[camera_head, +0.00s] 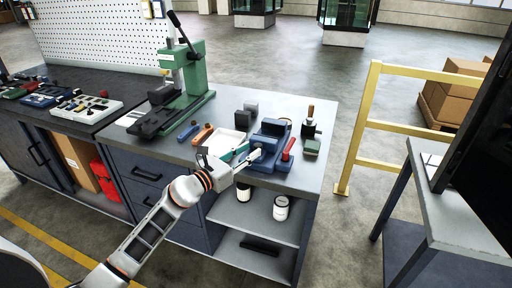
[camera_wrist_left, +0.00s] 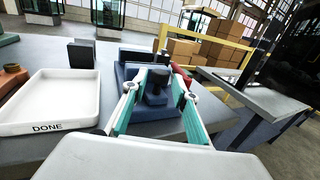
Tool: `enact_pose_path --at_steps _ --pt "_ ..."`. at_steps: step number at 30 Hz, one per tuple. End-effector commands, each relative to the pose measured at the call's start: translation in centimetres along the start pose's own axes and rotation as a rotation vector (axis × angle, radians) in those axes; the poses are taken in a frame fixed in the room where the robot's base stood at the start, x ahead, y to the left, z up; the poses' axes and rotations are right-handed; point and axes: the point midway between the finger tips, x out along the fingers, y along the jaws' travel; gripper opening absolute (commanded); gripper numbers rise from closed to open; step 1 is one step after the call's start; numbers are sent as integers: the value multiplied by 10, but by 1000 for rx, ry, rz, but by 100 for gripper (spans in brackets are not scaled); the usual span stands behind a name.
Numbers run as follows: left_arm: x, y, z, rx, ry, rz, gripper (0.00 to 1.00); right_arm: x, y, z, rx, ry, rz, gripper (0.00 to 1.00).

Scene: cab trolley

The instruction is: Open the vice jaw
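The blue vice (camera_head: 268,146) stands near the front right of the grey workbench. A red handle (camera_head: 288,149) sticks up at its right side, and it shows behind the right finger in the left wrist view (camera_wrist_left: 181,74). My left gripper (camera_head: 250,155) is at the vice's front left. In the left wrist view its two teal fingers (camera_wrist_left: 157,103) are spread, with a dark part of the vice (camera_wrist_left: 156,84) between or just beyond them. Whether they touch it I cannot tell. The fingers partly hide the vice's front. My right gripper is in neither view.
A white tray marked DONE (camera_wrist_left: 54,101) lies left of the vice. A green press (camera_head: 188,82) stands further left. A yellow rail (camera_head: 366,122) stands beyond the bench's right edge.

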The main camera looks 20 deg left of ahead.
Motion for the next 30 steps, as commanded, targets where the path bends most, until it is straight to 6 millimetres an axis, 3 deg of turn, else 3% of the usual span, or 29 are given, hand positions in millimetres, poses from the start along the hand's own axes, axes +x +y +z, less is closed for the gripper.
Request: enact_pose_path --at_steps 6,12,30 --pt "-44 -1 -1 2 2 -1 28 0 0 -1 1 1 0 40" --pt "-67 0 0 1 1 0 28 0 0 -1 1 1 0 40" --pt "-72 0 1 -1 -1 0 28 0 -1 -1 2 2 -1 40"
